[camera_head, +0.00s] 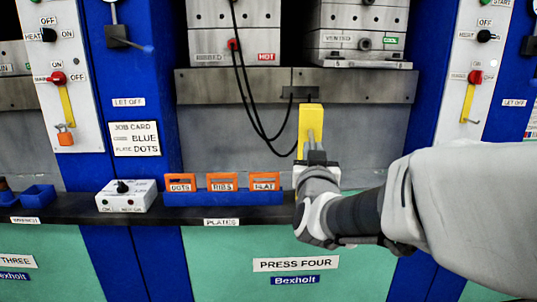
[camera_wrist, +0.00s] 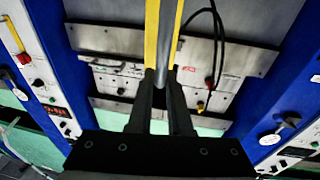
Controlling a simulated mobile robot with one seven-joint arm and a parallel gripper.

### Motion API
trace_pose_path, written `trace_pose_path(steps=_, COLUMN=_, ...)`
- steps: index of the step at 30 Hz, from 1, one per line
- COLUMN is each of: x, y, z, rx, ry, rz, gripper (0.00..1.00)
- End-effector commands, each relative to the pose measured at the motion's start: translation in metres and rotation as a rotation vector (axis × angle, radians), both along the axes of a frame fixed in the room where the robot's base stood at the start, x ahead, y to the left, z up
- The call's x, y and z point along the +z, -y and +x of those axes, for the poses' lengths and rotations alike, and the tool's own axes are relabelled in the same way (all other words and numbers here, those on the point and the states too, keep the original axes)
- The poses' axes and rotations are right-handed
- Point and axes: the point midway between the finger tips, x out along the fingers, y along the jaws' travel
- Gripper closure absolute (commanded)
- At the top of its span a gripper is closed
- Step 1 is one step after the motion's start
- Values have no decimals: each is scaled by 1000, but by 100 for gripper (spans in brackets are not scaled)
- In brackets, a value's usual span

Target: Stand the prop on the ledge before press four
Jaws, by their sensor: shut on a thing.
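The yellow prop (camera_head: 311,118) is upright in front of press four (camera_head: 345,130), with a grey rod along its face. My gripper (camera_head: 316,158) is shut on the prop's lower part, above the dark ledge (camera_head: 255,215). In the wrist view my gripper's two black fingers (camera_wrist: 163,78) close around the prop (camera_wrist: 151,40), which runs out of the top of the picture. My wrist and arm hide part of the ledge. I cannot tell whether the prop touches the press face behind it.
A blue rack (camera_head: 225,198) on the ledge holds orange plates marked DOTS, RIBS and FLAT. A white switch box (camera_head: 126,196) stands left of it. Black cables (camera_head: 262,125) hang just left of the prop. A red-handled lever (camera_head: 474,78) is on the right panel.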

Motion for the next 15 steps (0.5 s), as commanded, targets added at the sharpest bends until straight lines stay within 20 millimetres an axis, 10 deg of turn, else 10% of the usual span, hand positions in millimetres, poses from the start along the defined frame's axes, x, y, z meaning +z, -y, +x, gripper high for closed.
trace_pose_path(steps=15, x=-4, y=0, z=34, rx=0, ry=6, rz=-1, gripper=100)
